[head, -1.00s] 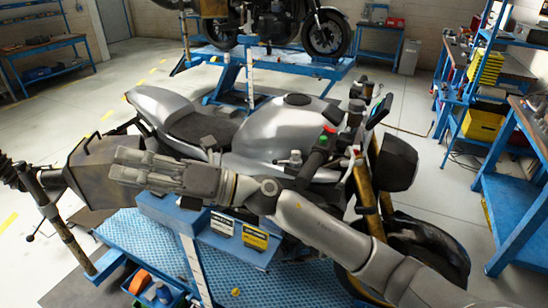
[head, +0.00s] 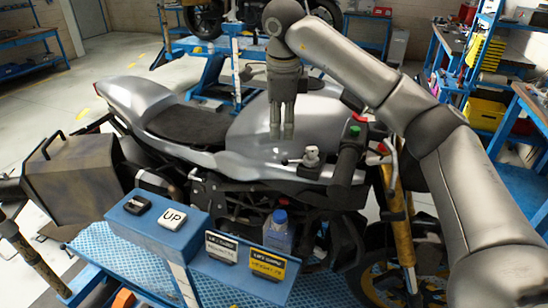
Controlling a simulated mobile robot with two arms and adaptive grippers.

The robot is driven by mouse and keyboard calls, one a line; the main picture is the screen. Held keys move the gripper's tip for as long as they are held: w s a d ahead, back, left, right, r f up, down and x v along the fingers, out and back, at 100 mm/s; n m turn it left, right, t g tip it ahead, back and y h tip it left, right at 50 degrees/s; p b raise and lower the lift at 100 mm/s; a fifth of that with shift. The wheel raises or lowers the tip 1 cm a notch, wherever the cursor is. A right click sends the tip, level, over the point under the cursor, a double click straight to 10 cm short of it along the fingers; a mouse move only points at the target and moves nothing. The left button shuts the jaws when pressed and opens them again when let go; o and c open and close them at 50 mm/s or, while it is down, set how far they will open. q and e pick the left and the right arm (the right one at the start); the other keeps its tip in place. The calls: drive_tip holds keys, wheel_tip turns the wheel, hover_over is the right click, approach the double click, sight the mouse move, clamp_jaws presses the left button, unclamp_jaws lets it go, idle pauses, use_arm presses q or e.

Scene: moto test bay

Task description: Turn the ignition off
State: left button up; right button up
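A silver motorcycle stands on a blue lift, its tank (head: 255,135) in the middle of the head view. A small silver knob-like fitting (head: 312,156) sits between the tank and the black handlebar grip (head: 350,152); it may be the ignition, but its key position is too small to tell. The handlebar carries a green button (head: 355,131) and a red one (head: 382,148). My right gripper (head: 282,136) points down over the tank, left of the fitting and apart from it. Its fingers are close together with nothing visible between them. My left gripper is not in view.
A blue control ledge (head: 150,229) in front holds a white UP button (head: 173,217) and a black one (head: 137,204). A blue bottle (head: 278,232) stands by two signs (head: 268,263). A brown side case (head: 72,180) is at left. A second motorcycle lift (head: 220,65) is behind.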

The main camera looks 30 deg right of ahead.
drive_tip(key=p, duration=0.2)
hover_over(284, 161)
drive_tip(key=s, duration=0.1)
wheel_tip(284, 161, down, 5)
drive_tip(key=f, duration=0.1)
drive_tip(key=f+p, duration=0.1)
drive_tip(key=shift+w+d+f, duration=0.1)
drive_tip(key=shift+w+f, duration=0.3)
drive_tip(key=shift+f, duration=0.8)
drive_tip(key=shift+w+f, duration=0.1)
drive_tip(key=shift+c, duration=1.3)
drive_tip(key=c, duration=0.5)
clamp_jaws()
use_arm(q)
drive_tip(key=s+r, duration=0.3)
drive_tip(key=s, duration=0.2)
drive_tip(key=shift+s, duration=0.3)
use_arm(e)
drive_tip(key=shift+f, duration=0.1)
